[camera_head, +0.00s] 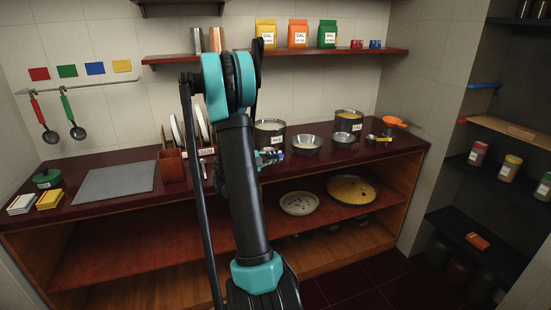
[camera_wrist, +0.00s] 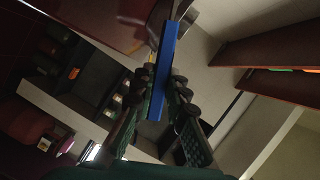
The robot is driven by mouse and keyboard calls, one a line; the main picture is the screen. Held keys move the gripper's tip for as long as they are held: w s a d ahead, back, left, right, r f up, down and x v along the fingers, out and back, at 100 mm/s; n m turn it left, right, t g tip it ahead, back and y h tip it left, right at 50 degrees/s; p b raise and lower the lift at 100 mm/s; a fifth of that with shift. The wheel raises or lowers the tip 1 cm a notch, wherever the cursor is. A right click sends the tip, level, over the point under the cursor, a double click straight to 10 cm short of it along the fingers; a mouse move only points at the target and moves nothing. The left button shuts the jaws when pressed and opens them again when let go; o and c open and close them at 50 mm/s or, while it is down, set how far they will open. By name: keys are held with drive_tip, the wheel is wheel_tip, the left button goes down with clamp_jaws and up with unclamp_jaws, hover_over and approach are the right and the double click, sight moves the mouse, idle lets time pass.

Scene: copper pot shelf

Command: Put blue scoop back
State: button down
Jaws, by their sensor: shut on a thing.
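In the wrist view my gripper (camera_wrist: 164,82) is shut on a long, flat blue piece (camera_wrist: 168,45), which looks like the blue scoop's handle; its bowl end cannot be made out. In the head view my arm hides most of the gripper; small dark, teal and blue parts (camera_head: 273,156) show right of the arm above the counter. On the left wall a rail (camera_head: 90,87) sits below red, green, blue (camera_head: 95,68) and yellow squares. A red-handled (camera_head: 37,110) and a green-handled utensil (camera_head: 66,106) hang under the red and green squares. The rail under the blue square is bare.
The counter holds a grey board (camera_head: 115,184), a dark red box (camera_head: 171,166), plates (camera_head: 178,130), steel bowls (camera_head: 307,145), pots (camera_head: 270,134) and an orange strainer (camera_head: 394,122). A wall shelf (camera_head: 300,54) hangs above. Dark shelving (camera_head: 470,165) stands right, with a blue item (camera_head: 484,85).

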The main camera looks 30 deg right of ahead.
drive_tip(key=shift+f, duration=0.15)
drive_tip(key=c, duration=1.5)
unclamp_jaws()
drive_tip(key=shift+c, duration=0.2)
